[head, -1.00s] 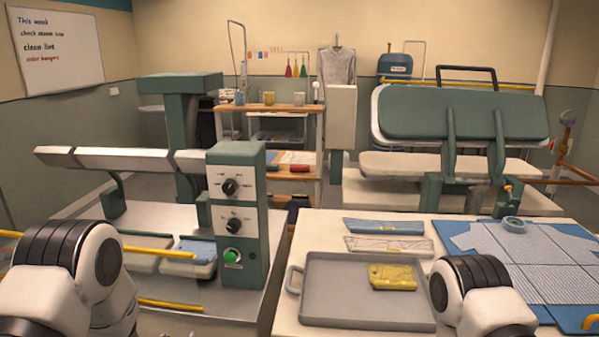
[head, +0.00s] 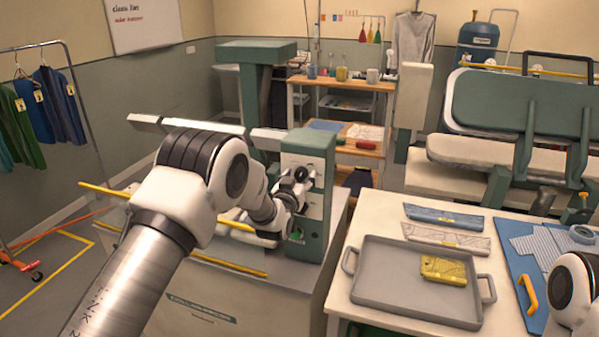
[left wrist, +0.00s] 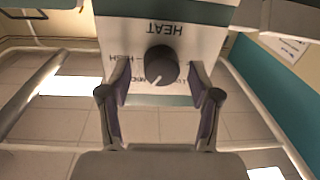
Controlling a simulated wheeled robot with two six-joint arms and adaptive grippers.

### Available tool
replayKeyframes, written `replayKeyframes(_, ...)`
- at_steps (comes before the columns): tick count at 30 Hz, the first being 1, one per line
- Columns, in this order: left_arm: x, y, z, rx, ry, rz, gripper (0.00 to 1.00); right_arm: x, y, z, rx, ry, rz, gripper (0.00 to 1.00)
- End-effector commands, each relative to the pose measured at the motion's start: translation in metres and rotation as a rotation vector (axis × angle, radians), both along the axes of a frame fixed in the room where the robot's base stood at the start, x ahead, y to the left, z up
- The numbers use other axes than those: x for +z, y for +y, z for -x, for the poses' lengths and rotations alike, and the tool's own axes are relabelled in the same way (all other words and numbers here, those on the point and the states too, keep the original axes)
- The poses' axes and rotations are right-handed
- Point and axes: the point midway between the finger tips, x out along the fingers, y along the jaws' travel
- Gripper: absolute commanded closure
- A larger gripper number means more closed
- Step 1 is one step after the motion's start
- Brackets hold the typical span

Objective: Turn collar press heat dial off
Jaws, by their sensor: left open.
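The heat dial (left wrist: 161,64) is a round dark knob on a pale panel marked HEAT, seen upside down in the left wrist view. A short white pointer line shows on it, toward the lower left. My left gripper (left wrist: 160,82) is open, with one finger on each side of the dial; I cannot tell whether they touch it. In the head view my left gripper (head: 301,182) is at the front of the green control box (head: 311,142) of the collar press, covering much of its panel. My right gripper is out of view; only part of that arm shows.
A green button (head: 297,235) sits low on the control box. Yellow rails (head: 219,257) run along the press front. A grey tray (head: 384,302) holding a yellow piece (head: 443,269) lies on the white table at right. A garment rack (head: 75,85) stands at left.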

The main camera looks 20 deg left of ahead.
Motion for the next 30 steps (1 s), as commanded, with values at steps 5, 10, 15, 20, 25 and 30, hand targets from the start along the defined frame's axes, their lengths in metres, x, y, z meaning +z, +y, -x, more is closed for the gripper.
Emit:
replayKeyframes(5, -0.001, 0.000, -0.001, 0.000, 0.000, 0.000, 0.37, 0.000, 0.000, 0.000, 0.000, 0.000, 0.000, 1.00)
replayKeyframes(10, -0.001, 0.000, 0.000, 0.000, 0.000, 0.000, 0.87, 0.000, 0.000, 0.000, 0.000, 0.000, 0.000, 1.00)
replayKeyframes(15, -0.001, 0.000, 0.000, 0.000, 0.000, 0.000, 0.97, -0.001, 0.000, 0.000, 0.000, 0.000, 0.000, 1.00)
replayKeyframes(20, -0.001, 0.000, 0.000, 0.000, 0.000, 0.010, 0.97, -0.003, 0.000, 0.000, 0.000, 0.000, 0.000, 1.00)
replayKeyframes(25, -0.003, 0.000, 0.000, 0.000, 0.001, 0.055, 0.97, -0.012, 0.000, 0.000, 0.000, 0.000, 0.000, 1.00)
replayKeyframes(30, -0.005, 0.001, 0.000, 0.001, 0.004, 0.147, 0.97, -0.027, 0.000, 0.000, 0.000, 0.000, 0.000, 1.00)
